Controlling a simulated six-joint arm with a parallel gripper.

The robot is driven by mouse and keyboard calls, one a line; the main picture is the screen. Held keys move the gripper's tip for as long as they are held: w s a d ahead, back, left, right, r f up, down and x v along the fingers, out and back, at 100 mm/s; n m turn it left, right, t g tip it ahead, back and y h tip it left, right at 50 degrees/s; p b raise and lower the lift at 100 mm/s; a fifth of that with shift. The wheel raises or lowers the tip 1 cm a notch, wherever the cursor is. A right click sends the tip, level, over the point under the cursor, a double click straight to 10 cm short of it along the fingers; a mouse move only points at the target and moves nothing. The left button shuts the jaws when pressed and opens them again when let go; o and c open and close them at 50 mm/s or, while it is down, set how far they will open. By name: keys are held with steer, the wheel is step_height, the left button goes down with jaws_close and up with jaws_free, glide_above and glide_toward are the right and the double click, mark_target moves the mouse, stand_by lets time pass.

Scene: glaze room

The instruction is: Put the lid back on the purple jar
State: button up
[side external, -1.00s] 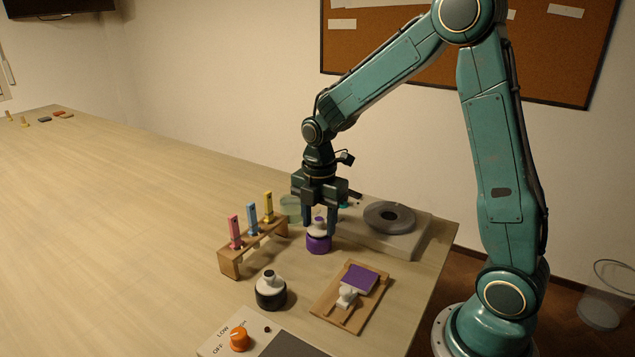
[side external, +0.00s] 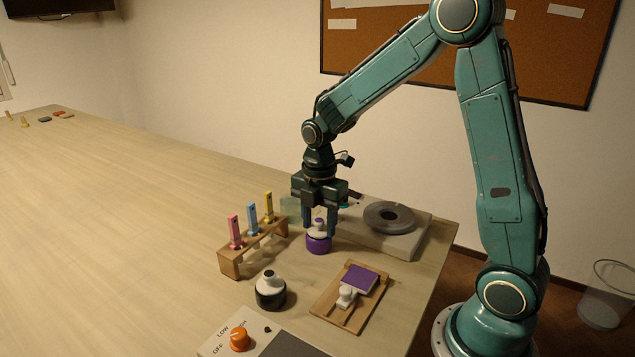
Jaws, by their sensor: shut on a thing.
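The purple jar (side external: 318,244) stands upright on the table below my gripper. Its white lid (side external: 318,229) with a small purple knob is at the jar's mouth, between my fingers. My gripper (side external: 319,232) points straight down and is shut on the lid, one finger on each side. The lid looks level and in line with the jar. I cannot tell from this view whether it touches the rim all round.
A wooden rack (side external: 253,250) with pink, blue and yellow sticks stands left. A black jar with a white lid (side external: 270,291) is in front, beside a wooden board (side external: 350,298) with a purple block. A grey wheel device (side external: 389,218) stands right.

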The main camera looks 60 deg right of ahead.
steer(key=o, duration=1.5)
steer(key=shift+r, duration=0.15)
steer(key=shift+r, duration=3.3)
jaws_close()
